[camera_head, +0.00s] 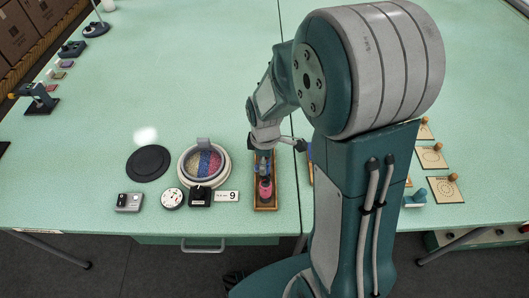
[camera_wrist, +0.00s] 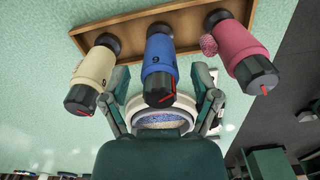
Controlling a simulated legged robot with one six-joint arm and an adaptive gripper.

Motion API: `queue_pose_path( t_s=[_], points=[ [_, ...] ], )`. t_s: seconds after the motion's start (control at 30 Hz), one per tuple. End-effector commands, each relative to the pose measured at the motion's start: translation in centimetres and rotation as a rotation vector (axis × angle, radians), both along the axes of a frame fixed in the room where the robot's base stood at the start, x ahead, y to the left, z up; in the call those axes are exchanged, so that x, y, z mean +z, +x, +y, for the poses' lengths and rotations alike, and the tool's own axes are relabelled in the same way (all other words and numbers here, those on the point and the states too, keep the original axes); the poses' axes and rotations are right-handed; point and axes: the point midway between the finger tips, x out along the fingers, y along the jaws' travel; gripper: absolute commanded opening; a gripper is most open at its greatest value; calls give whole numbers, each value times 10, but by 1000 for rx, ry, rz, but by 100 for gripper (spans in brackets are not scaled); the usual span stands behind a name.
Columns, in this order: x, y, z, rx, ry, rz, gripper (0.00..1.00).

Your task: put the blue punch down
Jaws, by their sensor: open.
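The blue punch (camera_wrist: 161,65), marked with a dark 9, stands in a wooden tray (camera_wrist: 145,15) between a cream punch (camera_wrist: 92,75) and a pink punch (camera_wrist: 243,55). My gripper (camera_wrist: 162,88) is open, with one finger on each side of the blue punch. I cannot tell whether either finger touches it. In the head view the tray (camera_head: 265,208) lies on the green table, with the pink punch (camera_head: 265,189) at its near end. My gripper (camera_head: 263,158) is over the tray and hides much of the other punches.
Left of the tray are a round pad of coloured tufts (camera_head: 204,163), a black disc (camera_head: 148,163), a dial (camera_head: 172,198) and a card with a 9 (camera_head: 227,196). Wooden plaques (camera_head: 445,188) lie on the right.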

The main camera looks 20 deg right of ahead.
Motion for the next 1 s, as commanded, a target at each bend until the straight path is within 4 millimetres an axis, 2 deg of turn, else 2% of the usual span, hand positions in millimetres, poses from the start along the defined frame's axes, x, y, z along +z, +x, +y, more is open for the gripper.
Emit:
queue_pose_path(
  t_s=[0.5,0.77,0.87,1.0],
  points=[
    [97,1,0,0,0,-5,79],
    [121,-1,0,-10,0,-7,79],
    [133,-9,0,-74,1,-40,79],
    [161,-34,0,-268,17,-130,79]
  ],
)
